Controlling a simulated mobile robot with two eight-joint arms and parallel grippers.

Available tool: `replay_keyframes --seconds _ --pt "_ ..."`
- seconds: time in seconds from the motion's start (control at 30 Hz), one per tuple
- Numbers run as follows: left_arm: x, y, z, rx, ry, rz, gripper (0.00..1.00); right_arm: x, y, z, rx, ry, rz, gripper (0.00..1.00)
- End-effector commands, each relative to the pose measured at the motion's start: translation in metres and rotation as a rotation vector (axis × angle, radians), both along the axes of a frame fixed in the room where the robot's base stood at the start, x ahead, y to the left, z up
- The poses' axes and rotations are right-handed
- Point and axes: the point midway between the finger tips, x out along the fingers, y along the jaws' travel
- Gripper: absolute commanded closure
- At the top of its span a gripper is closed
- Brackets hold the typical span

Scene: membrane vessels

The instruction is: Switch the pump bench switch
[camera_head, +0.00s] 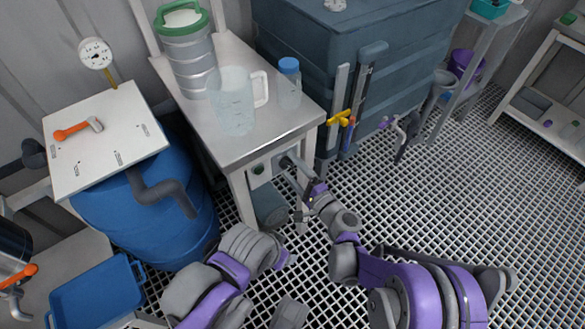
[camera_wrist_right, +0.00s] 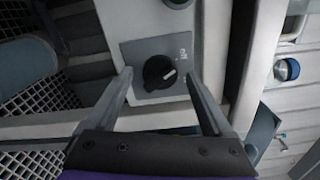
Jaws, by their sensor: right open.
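The pump bench switch (camera_wrist_right: 158,72) is a black rotary knob with a pale pointer line on a grey square plate in the right wrist view. My right gripper (camera_wrist_right: 160,76) is open, with one finger on each side of the knob and gaps between. In the head view my right gripper (camera_head: 285,161) is at the front of the bench, below its top, and hides the knob. My left arm shows at the bottom; its gripper is not in view.
The bench (camera_head: 247,143) carries a clear jug (camera_head: 232,108), a blue-capped bottle (camera_head: 289,88) and a green-lidded vessel (camera_head: 186,60). A blue barrel (camera_head: 150,225) stands to the left. A dark blue tank (camera_head: 350,35) is behind right. Grated floor (camera_head: 440,180) is open at right.

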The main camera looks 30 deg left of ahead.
Motion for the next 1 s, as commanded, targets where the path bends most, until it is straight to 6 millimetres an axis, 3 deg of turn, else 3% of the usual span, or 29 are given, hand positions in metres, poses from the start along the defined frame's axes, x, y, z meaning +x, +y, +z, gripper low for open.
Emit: replay_keyframes --seconds 0.27,0.7,1.0 --pt "0.000 0.000 0.002 0.000 -0.001 0.000 0.30 -0.005 -0.013 0.001 0.000 0.001 -0.002 0.15" --pt "-0.002 0.000 0.010 0.000 -0.003 0.000 0.30 -0.036 -0.088 0.000 0.000 0.000 -0.002 0.15" --pt "-0.002 0.000 0.011 0.000 -0.003 0.000 0.30 -0.042 -0.100 0.000 0.000 0.000 0.000 0.15"
